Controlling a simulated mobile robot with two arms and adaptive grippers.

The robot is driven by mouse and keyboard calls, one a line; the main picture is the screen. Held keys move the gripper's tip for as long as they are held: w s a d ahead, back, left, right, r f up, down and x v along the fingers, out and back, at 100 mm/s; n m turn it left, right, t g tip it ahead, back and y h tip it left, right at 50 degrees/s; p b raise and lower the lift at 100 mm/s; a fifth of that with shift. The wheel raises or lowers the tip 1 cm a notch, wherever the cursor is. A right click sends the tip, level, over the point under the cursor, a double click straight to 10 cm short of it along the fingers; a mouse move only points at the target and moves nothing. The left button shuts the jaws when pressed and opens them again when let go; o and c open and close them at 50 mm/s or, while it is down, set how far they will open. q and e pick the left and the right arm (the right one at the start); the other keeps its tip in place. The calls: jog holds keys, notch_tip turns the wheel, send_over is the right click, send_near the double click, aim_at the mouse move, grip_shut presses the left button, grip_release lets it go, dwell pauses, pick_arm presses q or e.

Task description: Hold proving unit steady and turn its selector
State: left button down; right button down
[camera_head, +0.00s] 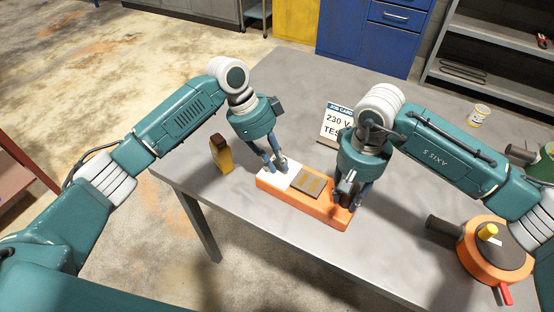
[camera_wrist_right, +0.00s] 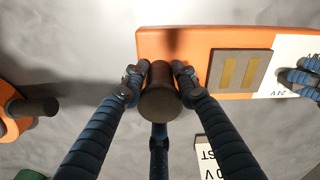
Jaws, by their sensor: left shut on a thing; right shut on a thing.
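The proving unit (camera_head: 305,213) is a long orange block lying on the table, with a white labelled panel and a grey-brown plate with two gold strips on top. It also shows in the right wrist view (camera_wrist_right: 190,80). Its selector is a dark round knob (camera_wrist_right: 160,95) at the end away from the white panel. My right gripper (camera_head: 347,197) is shut on this knob, one fingertip on each side. My left gripper (camera_head: 277,168) is shut at the white-panel end of the unit; its exact contact is partly hidden by its fingers.
A yellow and dark tester (camera_head: 221,157) stands at the left table edge. A job card (camera_head: 335,124) reading 230 V stands behind the unit. An orange round device (camera_head: 492,262) with a red lever lies front right; a small can (camera_head: 479,115) is back right. The back-left table (camera_head: 300,75) is clear.

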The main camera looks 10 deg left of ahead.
pick_arm(q)
jog(key=m, duration=0.2)
jog(key=m+g, duration=0.2)
jog(key=m, duration=0.1)
jog(key=shift+w+a+m+y, duration=0.15)
jog(key=shift+w+m+y, duration=0.15)
jog(key=shift+w, duration=0.1)
dwell(0.4)
jog(key=c, duration=1.8)
grip_release()
jog(key=v, duration=1.2)
jog(key=shift+w, duration=0.15)
